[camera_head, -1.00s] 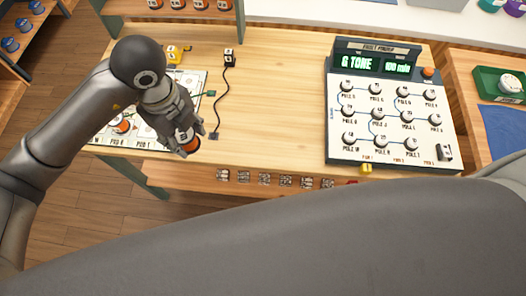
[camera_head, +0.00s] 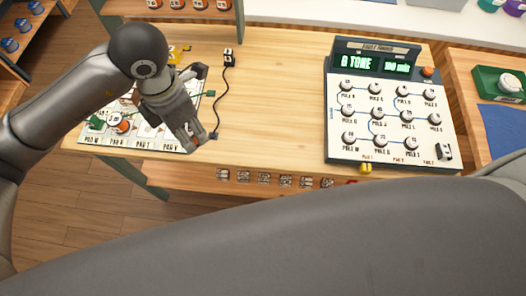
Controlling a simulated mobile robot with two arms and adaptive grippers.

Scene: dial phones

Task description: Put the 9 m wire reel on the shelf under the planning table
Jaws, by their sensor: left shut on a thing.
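The planning table (camera_head: 275,95) is a light wooden table in the middle of the head view. My left gripper (camera_head: 192,143) is over its front left part, fingers pointing down and toward the front edge. It is shut on a small wire reel that the fingers now almost wholly hide; its length mark cannot be read. Another orange and white reel (camera_head: 121,125) sits on the white board at the table's left. The shelf under the table (camera_head: 205,180) shows as a wooden strip below the front edge, with several small labelled items (camera_head: 264,178) along it. My right gripper is out of view.
A panel with dials and a green display (camera_head: 395,115) stands at the table's right. A black cable (camera_head: 224,92) lies right of the white board (camera_head: 96,138). A rack with orange reels (camera_head: 177,4) stands at the back. The table's middle is clear.

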